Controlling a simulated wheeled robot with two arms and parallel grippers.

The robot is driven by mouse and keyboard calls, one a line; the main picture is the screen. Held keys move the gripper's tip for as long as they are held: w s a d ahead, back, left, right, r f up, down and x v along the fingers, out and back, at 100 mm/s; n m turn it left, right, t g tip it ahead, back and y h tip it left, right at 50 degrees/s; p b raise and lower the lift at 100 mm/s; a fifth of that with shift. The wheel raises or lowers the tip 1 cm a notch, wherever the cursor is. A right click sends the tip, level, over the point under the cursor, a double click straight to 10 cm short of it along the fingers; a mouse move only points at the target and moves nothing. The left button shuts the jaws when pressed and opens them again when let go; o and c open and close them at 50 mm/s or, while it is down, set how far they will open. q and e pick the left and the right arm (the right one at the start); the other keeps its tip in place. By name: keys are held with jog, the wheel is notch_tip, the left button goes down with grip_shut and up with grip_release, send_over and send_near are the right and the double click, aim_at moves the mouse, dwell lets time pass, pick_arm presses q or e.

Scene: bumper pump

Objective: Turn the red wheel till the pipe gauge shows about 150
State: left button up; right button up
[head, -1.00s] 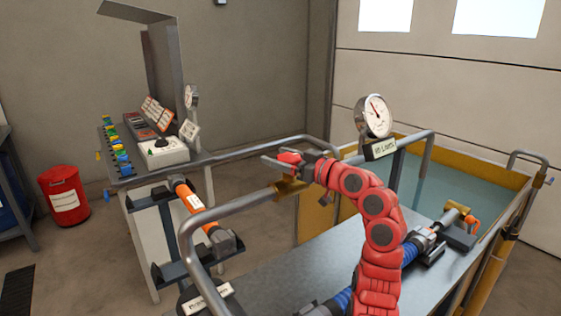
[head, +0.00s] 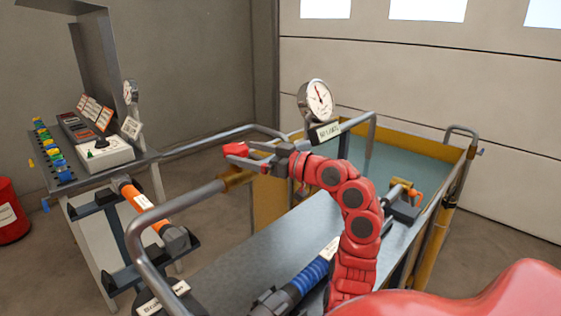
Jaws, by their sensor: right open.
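The red wheel (head: 235,149) shows as a small red piece above a brass valve (head: 236,177) on the grey pipe. My right gripper (head: 238,155) is open at the wheel, its grey fingers reaching left around or beside it; contact cannot be told. The pipe gauge (head: 318,99) is a round white dial behind the gripper and to its right. Its needle points up and slightly left, but the numbers are too small to read. My left gripper is not in view.
A yellow-edged water tank (head: 415,160) stands behind. A red bin (head: 8,215) stands at far left.

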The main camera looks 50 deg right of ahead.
jog(key=s+d, duration=0.1)
jog(key=s, duration=0.9)
jog(key=shift+s+d, duration=0.15)
jog(key=shift+d, duration=0.1)
